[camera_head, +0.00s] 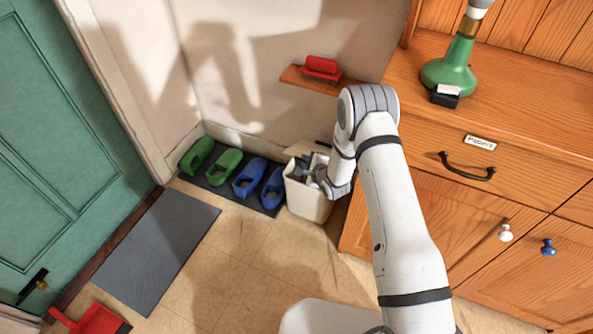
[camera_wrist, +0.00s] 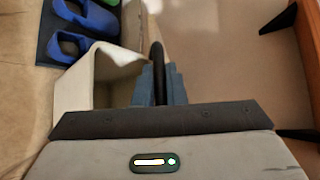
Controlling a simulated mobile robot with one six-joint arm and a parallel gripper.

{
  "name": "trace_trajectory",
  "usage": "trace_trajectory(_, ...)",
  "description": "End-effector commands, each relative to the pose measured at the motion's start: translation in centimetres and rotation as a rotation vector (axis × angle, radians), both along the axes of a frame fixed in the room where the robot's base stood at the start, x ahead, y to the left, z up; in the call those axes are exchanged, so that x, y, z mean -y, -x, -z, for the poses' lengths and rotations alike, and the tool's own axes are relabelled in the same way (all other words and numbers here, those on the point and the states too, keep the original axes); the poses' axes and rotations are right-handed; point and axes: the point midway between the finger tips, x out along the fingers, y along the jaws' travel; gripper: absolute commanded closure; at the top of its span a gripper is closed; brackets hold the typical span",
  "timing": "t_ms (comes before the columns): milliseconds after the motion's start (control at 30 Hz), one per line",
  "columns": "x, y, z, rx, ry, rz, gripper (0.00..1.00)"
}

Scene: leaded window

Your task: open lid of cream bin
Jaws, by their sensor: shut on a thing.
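The cream bin (camera_head: 308,204) stands on the floor between the row of shoes and the wooden cabinet. In the wrist view its pale rim and wall (camera_wrist: 78,82) show at the left, and I can see into its open top. My gripper (camera_head: 313,172) is at the top of the bin in the head view. In the wrist view the blue-grey fingers of my gripper (camera_wrist: 158,84) are closed on a thin dark curved piece (camera_wrist: 157,56), which looks like the lid's handle. The lid itself is not clearly made out; my arm and gripper hide part of the bin's top.
Green shoes (camera_head: 226,166) and blue shoes (camera_head: 250,177) stand on a dark mat left of the bin. The wooden cabinet (camera_head: 420,205) is close on the right. A small shelf (camera_head: 300,79) with a red item is above.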

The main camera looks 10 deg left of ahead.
Motion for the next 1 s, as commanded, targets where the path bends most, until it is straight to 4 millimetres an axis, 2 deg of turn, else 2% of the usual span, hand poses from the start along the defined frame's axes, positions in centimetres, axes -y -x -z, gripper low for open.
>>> trace_trajectory(33, 0.2, -0.7, -1.0, 0.007, -0.002, 0.004, 1.00)
trace_trajectory(300, 0.7, -2.3, -2.8, 0.011, -0.002, 0.006, 1.00)
trace_trajectory(833, 0.6, -2.6, -3.2, 0.012, -0.003, 0.002, 1.00)
trace_trajectory(867, 0.6, -2.6, -3.2, 0.012, -0.003, 0.002, 0.87)
trace_trajectory(1000, 0.7, -2.6, -3.2, 0.012, -0.003, 0.004, 0.76)
